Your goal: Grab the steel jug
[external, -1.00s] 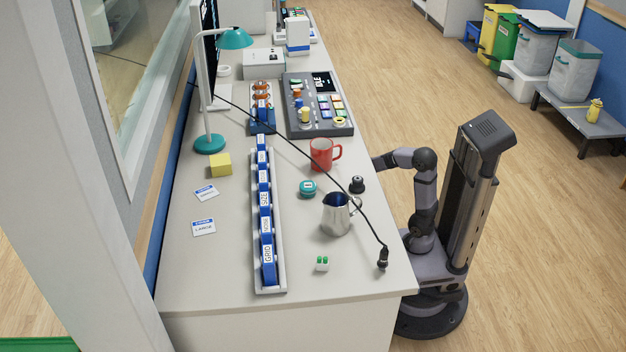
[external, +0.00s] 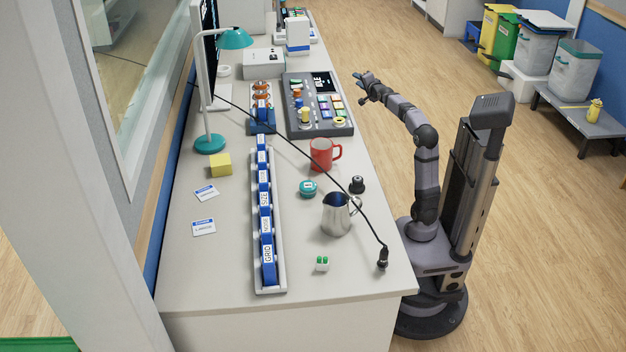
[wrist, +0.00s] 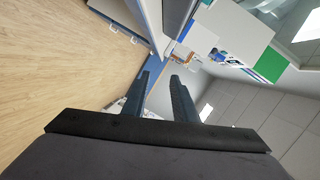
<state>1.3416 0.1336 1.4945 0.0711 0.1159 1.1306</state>
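The steel jug (external: 337,216) stands upright on the desk near its front right edge in the external view, its handle to the right. A black cable runs close beside it. My gripper (external: 359,80) is raised at the desk's right side, far up the picture from the jug and apart from it. In the wrist view my gripper (wrist: 163,82) shows two dark fingers with a clear gap and nothing between them. The jug is not in the wrist view.
A red mug (external: 321,154), a teal round tin (external: 308,188) and a black knob-like item (external: 357,184) stand near the jug. A long rack of blue blocks (external: 266,225) lies to its left. A black plug (external: 383,258) lies at the right edge.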

